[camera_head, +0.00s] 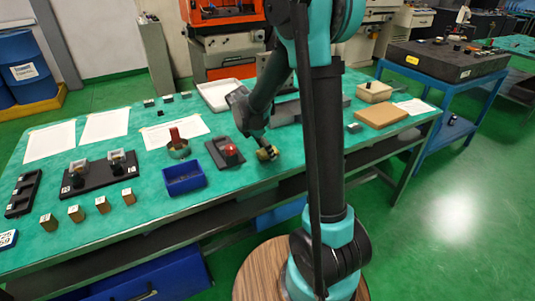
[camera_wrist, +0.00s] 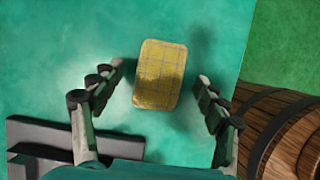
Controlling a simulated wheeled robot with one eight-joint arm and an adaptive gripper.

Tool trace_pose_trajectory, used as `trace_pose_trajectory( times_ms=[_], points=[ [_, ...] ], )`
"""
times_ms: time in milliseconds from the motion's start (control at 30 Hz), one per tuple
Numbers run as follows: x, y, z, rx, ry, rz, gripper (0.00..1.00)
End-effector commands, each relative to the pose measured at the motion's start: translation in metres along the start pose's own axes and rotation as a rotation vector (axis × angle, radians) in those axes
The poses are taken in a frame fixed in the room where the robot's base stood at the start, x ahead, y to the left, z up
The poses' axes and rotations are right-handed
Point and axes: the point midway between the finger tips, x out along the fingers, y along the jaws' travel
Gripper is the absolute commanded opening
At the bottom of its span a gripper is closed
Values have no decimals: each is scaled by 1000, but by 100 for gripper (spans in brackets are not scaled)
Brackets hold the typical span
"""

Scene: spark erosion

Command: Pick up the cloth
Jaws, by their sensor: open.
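The cloth (camera_wrist: 160,74) is a small yellow checked pad with rounded corners, lying on the green tabletop in the wrist view. In the head view the cloth (camera_head: 271,154) shows as a small yellowish patch near the table's front edge, partly covered by my gripper. My gripper (camera_wrist: 158,76) is open, with one finger on each side of the cloth. Green tabletop shows between each finger and the cloth in the wrist view. My gripper (camera_head: 264,146) points down at the cloth in the head view; its exact height above the table is hard to tell.
A dark plate with a red knob (camera_head: 225,153) stands just left of the gripper. A blue bin (camera_head: 184,178) is farther left, and a brown board (camera_head: 381,116) lies to the right. The table's front edge (camera_head: 235,202) is close to the cloth.

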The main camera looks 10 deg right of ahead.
Motion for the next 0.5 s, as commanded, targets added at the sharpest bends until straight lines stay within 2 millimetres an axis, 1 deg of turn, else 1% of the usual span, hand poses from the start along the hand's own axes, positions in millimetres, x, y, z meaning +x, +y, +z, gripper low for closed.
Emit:
trace_pose_trajectory(
  times_ms=[67, 233, 267, 500],
  points=[
    [3, 0, 0, 0, 0, 0, 74],
    [3, 0, 0, -1, 0, 0, 74],
    [3, 0, 0, -1, 0, 0, 73],
    [2, 0, 0, 0, 0, 0, 43]
  ],
)
